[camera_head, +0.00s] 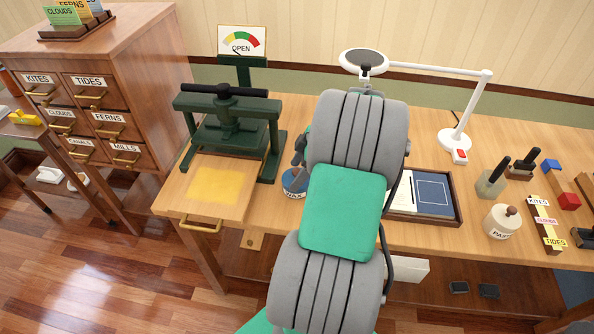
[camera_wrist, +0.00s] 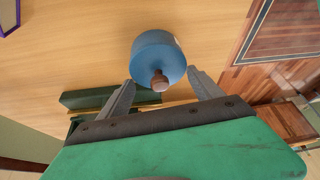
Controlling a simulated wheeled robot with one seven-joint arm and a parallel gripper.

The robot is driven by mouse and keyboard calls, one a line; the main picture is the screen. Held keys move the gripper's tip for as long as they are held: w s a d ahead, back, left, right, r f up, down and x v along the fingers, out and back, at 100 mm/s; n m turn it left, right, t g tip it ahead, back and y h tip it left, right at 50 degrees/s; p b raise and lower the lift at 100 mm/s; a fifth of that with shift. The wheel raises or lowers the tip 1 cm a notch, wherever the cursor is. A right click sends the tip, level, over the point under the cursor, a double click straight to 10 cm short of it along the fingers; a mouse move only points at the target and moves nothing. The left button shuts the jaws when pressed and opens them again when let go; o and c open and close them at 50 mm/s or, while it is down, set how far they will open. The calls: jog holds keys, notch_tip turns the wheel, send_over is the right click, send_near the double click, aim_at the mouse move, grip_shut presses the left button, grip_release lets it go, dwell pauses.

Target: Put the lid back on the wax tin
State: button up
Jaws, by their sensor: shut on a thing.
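The blue wax tin (camera_head: 293,187) stands on the wooden bench, right of the press, with its WAX label facing front. My gripper (camera_head: 299,158) is directly over it, pointing down. The knob faces my palm. The lid lines up with the tin, and I cannot tell whether it rests on the tin or is slightly above it. My arm hides part of the bench beside the tin.
The green press (camera_head: 228,130) with a yellow sheet (camera_head: 214,186) stands left. A framed tray (camera_head: 459,207), a paste pot (camera_head: 502,221) and a white magnifier lamp (camera_head: 455,140) stand right. The bench's front edge is close to the tin.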

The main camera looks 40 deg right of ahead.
jog(key=o, duration=1.4)
jog(key=shift+r+p, duration=2.45)
jog(key=shift+r, duration=1.1)
jog(key=shift+c, duration=0.6)
grip_shut()
